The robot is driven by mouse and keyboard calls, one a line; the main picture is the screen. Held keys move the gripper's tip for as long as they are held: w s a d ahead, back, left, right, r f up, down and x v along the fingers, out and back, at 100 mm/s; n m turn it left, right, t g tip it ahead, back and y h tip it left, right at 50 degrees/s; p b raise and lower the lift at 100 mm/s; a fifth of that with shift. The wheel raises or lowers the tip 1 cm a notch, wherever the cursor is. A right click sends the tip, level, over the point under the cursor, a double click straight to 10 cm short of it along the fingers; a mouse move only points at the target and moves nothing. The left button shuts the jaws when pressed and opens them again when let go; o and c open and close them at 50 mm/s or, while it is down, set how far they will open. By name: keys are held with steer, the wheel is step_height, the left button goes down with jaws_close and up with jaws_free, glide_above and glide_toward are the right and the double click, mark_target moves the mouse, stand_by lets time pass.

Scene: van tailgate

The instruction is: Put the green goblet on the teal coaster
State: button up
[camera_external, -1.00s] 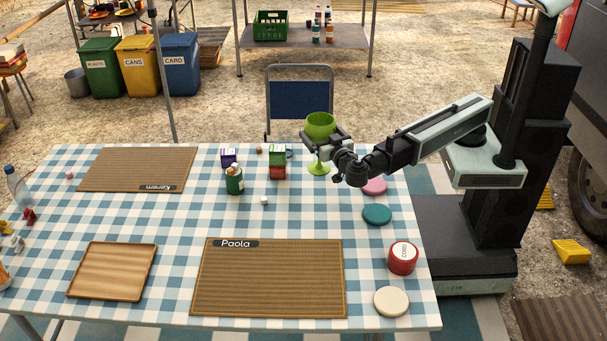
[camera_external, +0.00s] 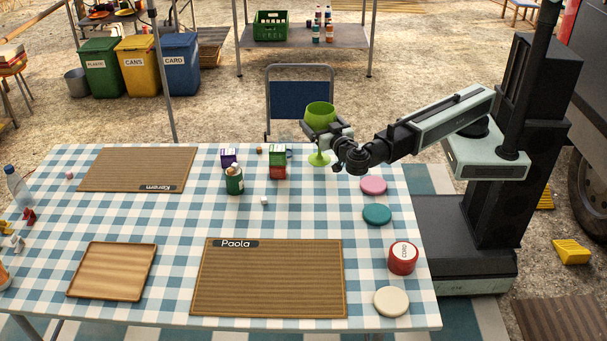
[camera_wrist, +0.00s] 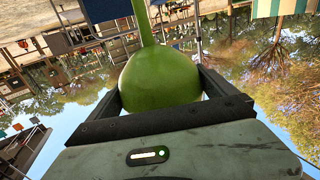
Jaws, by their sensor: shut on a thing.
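The green goblet (camera_external: 320,116) is upright in my gripper (camera_external: 334,130), near the back right edge of the table. My gripper is shut on its bowl. Its foot (camera_external: 319,159) shows below the gripper; I cannot tell for sure whether it is clear of the cloth. In the wrist view the goblet's bowl (camera_wrist: 160,78) sits between my gripper's two fingers (camera_wrist: 165,90), with its stem toward the top. The teal coaster (camera_external: 377,214) lies bare at the table's right side, in front of and to the right of the goblet.
A pink coaster (camera_external: 373,185) lies just behind the teal one. A red tin (camera_external: 403,258) and a cream coaster (camera_external: 391,301) are nearer the front. A woven mat (camera_external: 270,285) lies front centre.

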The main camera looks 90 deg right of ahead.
step_height(320, 180, up, 6)
steer(key=p, duration=0.4)
steer(key=shift+r+p, duration=0.15)
steer(key=shift+p, duration=0.15)
